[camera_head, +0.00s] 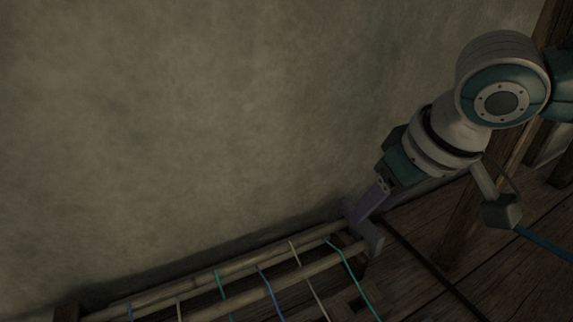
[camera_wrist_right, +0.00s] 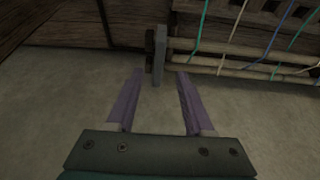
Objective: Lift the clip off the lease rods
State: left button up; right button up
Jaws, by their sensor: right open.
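Two pale lease rods (camera_head: 255,262) run side by side from lower left toward the right in the head view, with coloured threads across them. They also show at the upper right of the right wrist view (camera_wrist_right: 235,66). A grey, upright clip (camera_head: 373,239) sits at their right end; in the right wrist view the clip (camera_wrist_right: 159,58) is a narrow grey bar. My right gripper (camera_head: 360,212) has purple fingers and is at the clip. In the right wrist view, the open fingers (camera_wrist_right: 160,73) stand either side of the clip's near end, with gaps visible. My left gripper is not in view.
A plain plaster wall (camera_head: 180,120) rises close behind the rods. A dark block (camera_wrist_right: 149,48) stands beside the clip in the right wrist view. Dark wooden floorboards (camera_head: 430,285) lie at the lower right, with a wooden post (camera_head: 465,230) nearby.

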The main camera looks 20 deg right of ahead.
aim_at(366, 230)
jog(key=b+x, duration=0.1)
jog(key=x, duration=0.3)
jog(key=shift+w+f, duration=0.1)
jog(key=shift+w, duration=0.05)
jog(key=shift+c, duration=0.4)
grip_shut()
